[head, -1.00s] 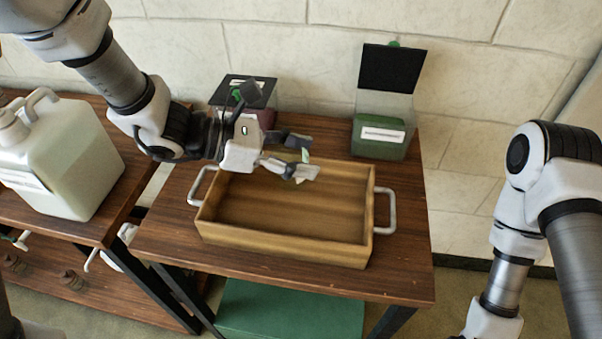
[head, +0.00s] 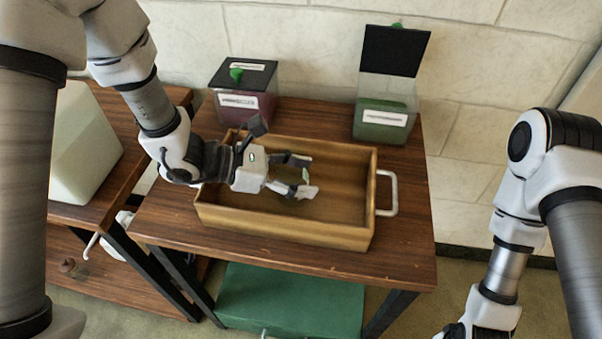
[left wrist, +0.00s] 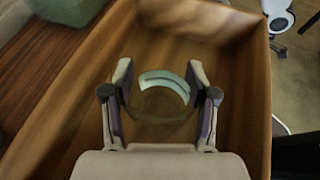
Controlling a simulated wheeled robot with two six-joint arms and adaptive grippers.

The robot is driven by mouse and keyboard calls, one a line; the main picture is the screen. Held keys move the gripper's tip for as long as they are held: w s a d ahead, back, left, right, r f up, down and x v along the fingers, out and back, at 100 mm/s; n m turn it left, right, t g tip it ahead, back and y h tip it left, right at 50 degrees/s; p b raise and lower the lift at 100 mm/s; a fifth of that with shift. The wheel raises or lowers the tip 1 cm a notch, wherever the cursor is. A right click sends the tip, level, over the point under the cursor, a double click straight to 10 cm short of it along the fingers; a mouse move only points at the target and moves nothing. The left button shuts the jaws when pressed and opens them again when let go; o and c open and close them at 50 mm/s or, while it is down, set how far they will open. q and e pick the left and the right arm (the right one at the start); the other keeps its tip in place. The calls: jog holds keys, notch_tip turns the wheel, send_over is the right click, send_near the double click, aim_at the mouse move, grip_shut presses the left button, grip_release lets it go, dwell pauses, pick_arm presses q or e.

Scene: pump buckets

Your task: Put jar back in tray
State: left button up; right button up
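The wooden tray (head: 225,215) with metal handles stands on the brown table. My left gripper (head: 305,175) is down in the tray, left of its middle. Its fingers stand on either side of a small clear jar (head: 305,175), which is hard to make out in the head view. In the left wrist view the jar (left wrist: 163,84) shows a pale curved band between the two fingers (left wrist: 160,75), which appear closed around its sides. I cannot tell whether the jar touches the tray floor. The right arm hangs at the right, its fingertips out of the picture.
A dark red container (head: 243,105) and a green one (head: 385,118), each with a black lid, stand behind the tray. A large pale jug (head: 85,150) is on the left table. A green box (head: 290,300) sits below. The tray's right half is empty.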

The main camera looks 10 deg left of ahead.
pick_arm(q)
jog(key=shift+o, duration=1.1)
jog(key=shift+r, duration=0.25)
jog(key=shift+a+r, duration=0.15)
jog(key=shift+a, duration=0.15)
jog(key=p+v, duration=0.3)
jog(key=v, duration=0.8)
